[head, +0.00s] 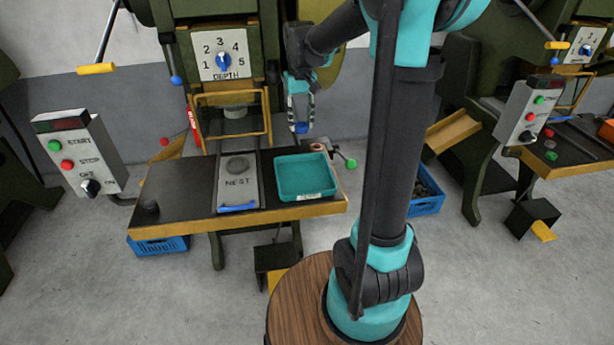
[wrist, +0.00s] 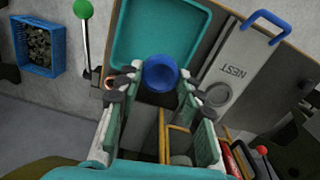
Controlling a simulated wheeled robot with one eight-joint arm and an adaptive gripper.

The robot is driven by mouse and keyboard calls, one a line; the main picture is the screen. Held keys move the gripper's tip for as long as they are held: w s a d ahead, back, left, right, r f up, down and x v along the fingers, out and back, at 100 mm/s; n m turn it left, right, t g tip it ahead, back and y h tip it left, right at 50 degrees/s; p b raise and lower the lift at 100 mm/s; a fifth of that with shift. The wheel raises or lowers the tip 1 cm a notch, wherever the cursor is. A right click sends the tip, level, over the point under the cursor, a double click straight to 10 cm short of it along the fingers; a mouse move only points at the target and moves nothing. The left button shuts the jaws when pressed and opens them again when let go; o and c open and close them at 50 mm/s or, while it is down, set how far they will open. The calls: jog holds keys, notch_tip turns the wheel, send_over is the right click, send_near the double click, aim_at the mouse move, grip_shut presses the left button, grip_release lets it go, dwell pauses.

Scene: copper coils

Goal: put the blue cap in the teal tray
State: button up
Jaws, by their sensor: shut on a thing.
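My gripper (head: 301,124) is shut on the blue cap (head: 301,128) and holds it above the back part of the press table. In the wrist view the blue cap (wrist: 161,72) sits between the two fingertips of my gripper (wrist: 158,90). The teal tray (head: 305,178) lies on the right part of the table, in front of and below my gripper in the head view. It looks empty apart from a pale label on its front rim. In the wrist view the tray (wrist: 160,32) shows just beyond the cap, which overlaps its near edge from this angle.
The nest plate (head: 237,184) with its blue handle (head: 238,207) lies left of the tray. A copper coil (head: 317,147) is at the tray's back right corner, near a green-knobbed lever (head: 350,163). The press's yellow guard frame (head: 231,112) stands left of my gripper. A dark cylinder (head: 150,206) sits at the table's left.

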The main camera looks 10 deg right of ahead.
aim_at(304, 178)
jog(key=shift+w+d+f, duration=0.15)
jog(key=shift+d+f, duration=0.1)
jog(key=shift+d, duration=0.05)
notch_tip(304, 178, down, 20)
jog(key=shift+r, duration=0.2)
jog(key=shift+f, duration=0.1)
jog(key=o, duration=1.1)
jog(key=shift+c, duration=0.2)
notch_tip(304, 178, up, 12)
jog(key=s+d+f+t, duration=0.2)
jog(key=s, duration=0.9)
jog(key=s+d+f+m+t, duration=0.1)
jog(key=s+d+f+t, duration=0.1)
jog(key=s, duration=0.9)
jog(key=shift+d+f+m, duration=0.3)
jog(key=shift+d+f, duration=0.3)
jog(key=shift+f, duration=0.05)
